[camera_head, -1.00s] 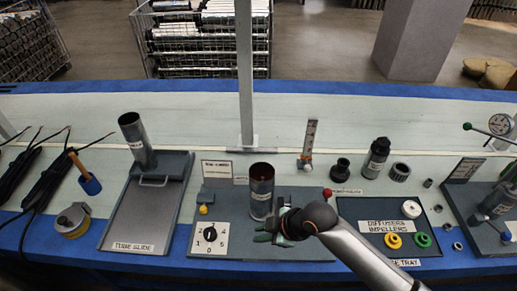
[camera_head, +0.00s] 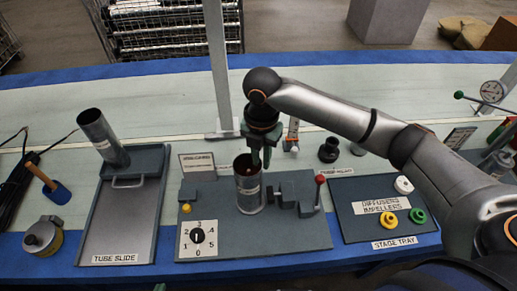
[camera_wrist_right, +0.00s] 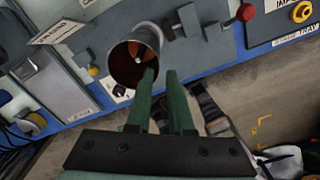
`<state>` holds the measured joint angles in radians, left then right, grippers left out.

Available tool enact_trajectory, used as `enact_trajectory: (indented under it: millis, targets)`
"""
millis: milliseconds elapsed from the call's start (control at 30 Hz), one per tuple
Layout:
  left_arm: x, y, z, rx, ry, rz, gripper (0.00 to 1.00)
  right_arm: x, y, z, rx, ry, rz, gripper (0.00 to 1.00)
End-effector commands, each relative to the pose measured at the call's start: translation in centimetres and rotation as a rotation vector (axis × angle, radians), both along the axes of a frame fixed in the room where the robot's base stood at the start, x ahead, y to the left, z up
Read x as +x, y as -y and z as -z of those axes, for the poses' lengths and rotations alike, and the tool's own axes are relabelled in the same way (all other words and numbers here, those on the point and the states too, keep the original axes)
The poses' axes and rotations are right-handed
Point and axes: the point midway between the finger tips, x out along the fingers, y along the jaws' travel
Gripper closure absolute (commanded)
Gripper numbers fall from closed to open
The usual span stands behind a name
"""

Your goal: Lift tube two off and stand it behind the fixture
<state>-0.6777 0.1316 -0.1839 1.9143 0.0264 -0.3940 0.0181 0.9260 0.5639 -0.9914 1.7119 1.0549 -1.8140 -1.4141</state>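A grey metal tube (camera_head: 249,190) with a white label stands upright in the fixture (camera_head: 290,240); I take it as tube two. Its open top shows a reddish inside. My right gripper (camera_head: 261,163) points down at the tube's right rim, its green fingers apart with nothing held. In the wrist view, one finger of the right gripper (camera_wrist_right: 163,72) overlaps the tube's mouth (camera_wrist_right: 136,62) and the other is outside it; contact cannot be told. The red-knobbed lever (camera_head: 319,181) stands right of the tube. Only a green tip of what seems my left gripper (camera_head: 160,287) shows at the bottom edge.
Behind the fixture are a small sign (camera_head: 198,166) and a metal post (camera_head: 219,80), with open bench beyond. Left is the tube slide (camera_head: 120,225) with a tilted tube (camera_head: 103,138). Right are the stage tray (camera_head: 385,228) and a black fitting (camera_head: 329,151).

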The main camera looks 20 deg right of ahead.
Motion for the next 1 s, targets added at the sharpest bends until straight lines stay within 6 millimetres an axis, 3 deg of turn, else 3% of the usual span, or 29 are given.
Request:
enact_trajectory:
  millis: [200, 500, 967, 1000]
  targets:
    - [-0.1, 0.0, 0.5, 0.000, -0.002, 0.000, 1.00, -0.1, 0.0, 4.6, -0.001, -0.004, 0.003, 0.80]
    - [-0.1, 0.0, 1.0, 0.000, -0.002, -0.001, 1.00, 0.0, 0.0, 9.0, 0.001, 0.001, 0.002, 0.80]
    - [-0.1, 0.0, 1.0, 0.000, -0.002, -0.001, 1.00, 0.0, 0.0, 10.1, 0.001, 0.001, 0.002, 0.80]
    - [-0.1, 0.0, 1.0, 0.000, -0.002, -0.001, 1.00, 0.0, 0.0, 10.1, 0.001, 0.001, 0.002, 0.85]
